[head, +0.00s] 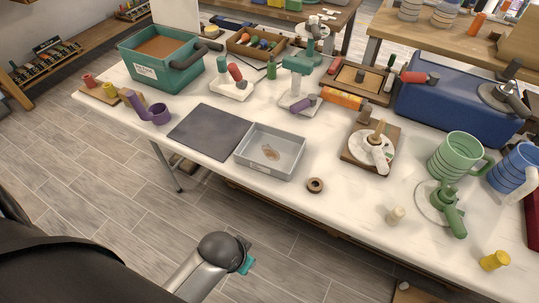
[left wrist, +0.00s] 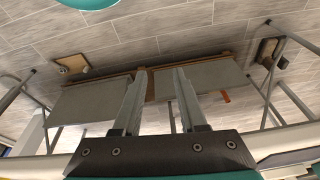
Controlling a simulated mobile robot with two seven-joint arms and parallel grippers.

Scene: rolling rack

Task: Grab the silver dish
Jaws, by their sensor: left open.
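The silver dish (head: 287,138) is a shallow, square grey metal tray on the white table (head: 222,190), near its front edge. A small brownish patch or item shows on its floor. My left arm shows at the bottom of the head view, in front of and below the table edge, apart from the dish; its fingers cannot be made out there. In the left wrist view my left gripper (left wrist: 158,78) has its two fingers spread with nothing between them. The dish is not recognisable in that view. My right gripper is in neither view.
A dark flat mat (head: 210,132) lies just left of the dish. A brown ring (head: 315,186) is at its lower right, and a wooden board with a white disc (head: 371,148) stands further right. A purple pipe piece (head: 158,114) is left of the mat. Tiled floor lies in front.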

